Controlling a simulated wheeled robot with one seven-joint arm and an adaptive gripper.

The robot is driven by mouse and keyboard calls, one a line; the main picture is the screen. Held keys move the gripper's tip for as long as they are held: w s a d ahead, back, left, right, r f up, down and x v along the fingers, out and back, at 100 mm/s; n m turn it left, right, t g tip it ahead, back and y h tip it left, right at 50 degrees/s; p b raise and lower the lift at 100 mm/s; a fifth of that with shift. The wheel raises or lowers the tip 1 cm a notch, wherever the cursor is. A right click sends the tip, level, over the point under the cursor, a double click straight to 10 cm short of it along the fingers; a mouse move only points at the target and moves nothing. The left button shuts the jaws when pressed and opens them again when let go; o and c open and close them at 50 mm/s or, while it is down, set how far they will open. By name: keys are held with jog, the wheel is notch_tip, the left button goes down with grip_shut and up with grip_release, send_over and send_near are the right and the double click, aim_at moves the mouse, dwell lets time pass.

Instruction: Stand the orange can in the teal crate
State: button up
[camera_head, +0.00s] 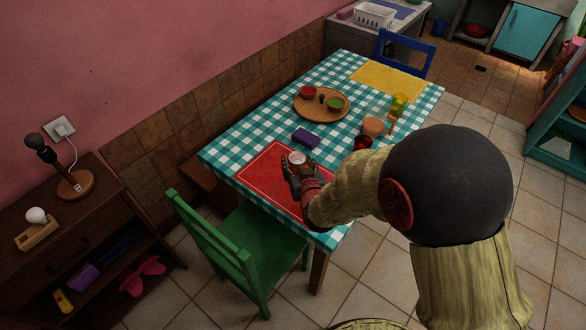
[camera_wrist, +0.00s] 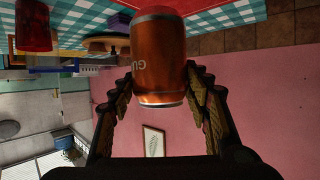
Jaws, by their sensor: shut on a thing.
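The orange can (camera_wrist: 158,55) is between the two fingers of my gripper (camera_wrist: 160,78) in the wrist view, which shows the room upside down. The fingers are shut on its sides. In the head view, the pale top of the can (camera_head: 296,158) shows at my gripper (camera_head: 293,172), over the red mat (camera_head: 262,178) at the near end of the table. The can looks about upright. I cannot tell whether it touches the mat. I cannot make out a teal crate in either view.
A teal shelf (camera_head: 555,150) stands far right. Floor between is clear.

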jog(key=shift+w+a+f+b, duration=0.35)
jog(key=shift+w+f+b, duration=0.4)
jog(key=shift+w+f, duration=0.75)
jog(key=shift+w+a+f+b, duration=0.3)
jog(key=shift+w+f+b, duration=0.6)
jog(key=shift+f, duration=1)
jog(key=shift+w+a+f+b, duration=0.35)
jog(key=shift+w+f+b, duration=0.25)
jog(key=shift+w+f, duration=0.95)
jog(key=shift+s+f, duration=0.15)
jog(key=shift+f, duration=0.15)
jog(key=o, duration=0.9)
